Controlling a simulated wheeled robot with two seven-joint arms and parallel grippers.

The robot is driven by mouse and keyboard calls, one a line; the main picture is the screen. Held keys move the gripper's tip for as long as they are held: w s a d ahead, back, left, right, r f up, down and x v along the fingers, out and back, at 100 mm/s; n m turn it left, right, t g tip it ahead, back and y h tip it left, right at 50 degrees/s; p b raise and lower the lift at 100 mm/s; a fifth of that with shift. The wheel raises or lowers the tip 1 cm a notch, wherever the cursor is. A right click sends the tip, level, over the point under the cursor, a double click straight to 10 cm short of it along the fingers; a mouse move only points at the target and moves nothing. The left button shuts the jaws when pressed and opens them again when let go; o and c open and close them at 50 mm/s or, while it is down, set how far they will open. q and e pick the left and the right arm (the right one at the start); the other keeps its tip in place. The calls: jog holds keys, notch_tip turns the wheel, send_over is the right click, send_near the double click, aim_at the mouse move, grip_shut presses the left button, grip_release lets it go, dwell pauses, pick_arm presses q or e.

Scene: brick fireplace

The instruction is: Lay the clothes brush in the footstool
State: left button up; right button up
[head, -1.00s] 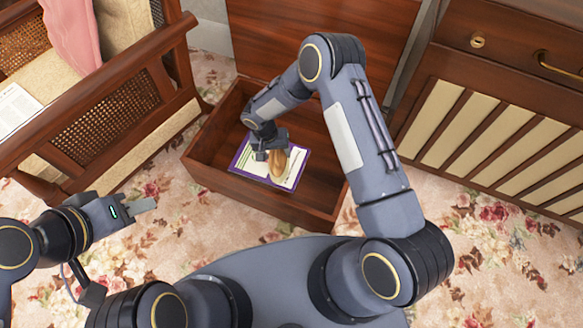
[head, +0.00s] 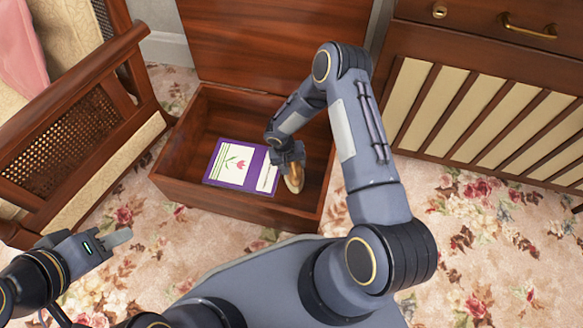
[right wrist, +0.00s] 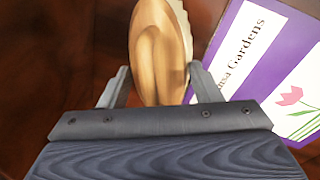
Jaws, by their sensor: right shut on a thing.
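The footstool (head: 225,198) is an open wooden box with its lid raised at the back. The clothes brush (head: 294,181) has an oval tan wooden back with pale bristles along one edge. My right gripper (head: 288,164) is shut on the brush and holds it inside the box opening, near the right end. In the right wrist view the brush (right wrist: 157,45) stands between the two fingers (right wrist: 160,85). Whether it touches the box floor is unclear. My left gripper (head: 118,238) is outside the box, over the carpet at front left; its finger gap does not show clearly.
A purple-bordered booklet (head: 241,166) with a tulip picture lies in the box, left of the brush; it also shows in the right wrist view (right wrist: 235,30). A wooden bench (head: 75,120) stands at left and a slatted cabinet (head: 480,110) at right. Flowered carpet surrounds the box.

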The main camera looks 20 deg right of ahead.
jog(key=shift+f, duration=0.8)
jog(key=shift+f, duration=0.15)
jog(key=o, duration=1.1)
jog(key=shift+c, duration=0.2)
